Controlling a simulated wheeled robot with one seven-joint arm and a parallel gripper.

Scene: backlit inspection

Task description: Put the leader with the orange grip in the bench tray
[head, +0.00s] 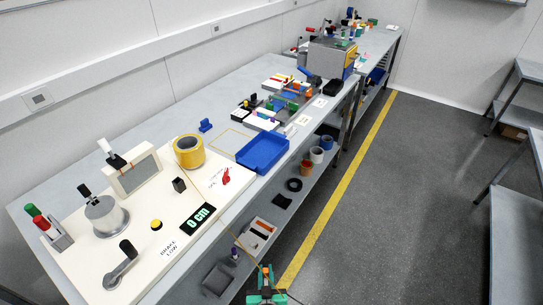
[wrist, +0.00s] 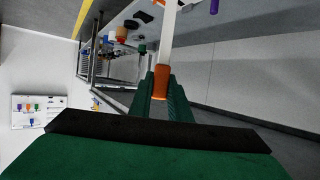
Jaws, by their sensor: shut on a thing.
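My gripper (head: 266,284) is low at the bottom of the head view, in front of the bench and out over the floor side. In the wrist view its green fingers (wrist: 160,98) are shut on the orange grip (wrist: 161,80) of the leader. A pale strip (wrist: 168,40) runs on from the grip, away from the fingers. In the head view a thin tan line (head: 235,240) runs from the white board towards my gripper. The blue bench tray (head: 262,153) lies on the bench, farther back and apart from my gripper; it looks empty.
The white board (head: 150,235) carries a yellow reel (head: 188,151), a black "0 cm" display (head: 198,218), a crank and a yellow button. The lower shelf holds a grey bin (head: 218,280) and a white tray (head: 257,234). Clear floor with a yellow line (head: 335,205) lies right.

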